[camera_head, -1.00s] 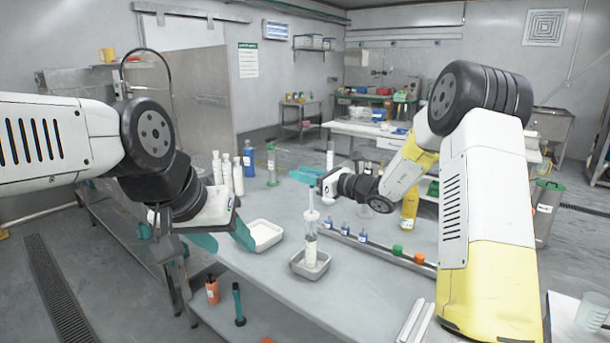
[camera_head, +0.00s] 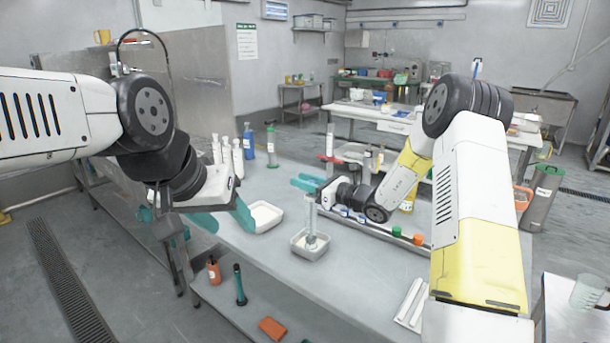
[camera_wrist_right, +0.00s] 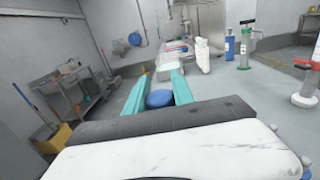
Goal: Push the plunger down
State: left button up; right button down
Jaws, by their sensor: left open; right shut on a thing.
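The fingers partly hide the upper end in the head view. My left gripper (camera_head: 222,219) is open and empty, left of the device, beside a second white tray (camera_head: 275,222).
Several white bottles (camera_head: 226,155), a blue bottle (camera_head: 249,142) and a green-capped cylinder (camera_head: 271,148) stand behind. A rack with small capped vials (camera_head: 396,232) lies to the right. The table's front surface (camera_head: 345,290) is mostly clear.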

jog(key=shift+s+f, duration=0.1)
jog(key=shift+f, duration=0.3)
jog(key=c, duration=1.2)
grip_release()
jog(key=shift+o, duration=0.7)
jog(key=shift+r, duration=0.1)
jog(key=v, duration=0.7)
jog(key=shift+d, duration=0.35)
jog(key=shift+s, duration=0.15)
